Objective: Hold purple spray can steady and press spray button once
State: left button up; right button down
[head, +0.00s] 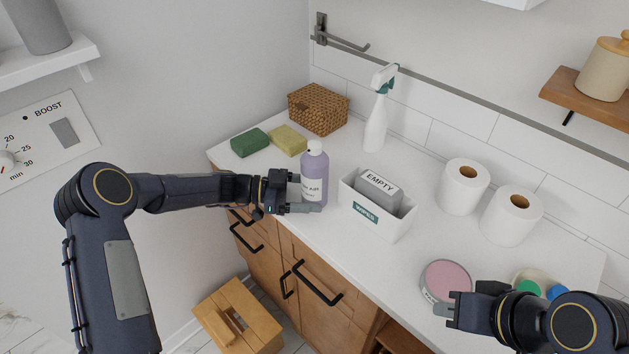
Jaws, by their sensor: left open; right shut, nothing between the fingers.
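The purple spray can (315,167) stands upright on the white counter, left of the middle of the head view, with a white cap and button (315,146) on top. A white label is on its front, partly hidden. My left gripper (308,193) is open at the can's lower left side, one finger reaching across its front near the base and the other toward its left side. I cannot tell whether the fingers touch the can. My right gripper (444,310) is shut and empty at the lower right, beside a round pink-lidded tub (447,277), well away from the can.
A white wipes box (372,222) holding a grey "EMPTY" pack stands right of the can. Behind are green and yellow sponges (288,140), a wicker basket (318,108) and a white trigger bottle (376,125). Two paper rolls (464,188) stand at right. A wooden stool (238,318) is below.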

pick_arm(q)
jog(key=c, duration=0.6)
dwell(1.9)
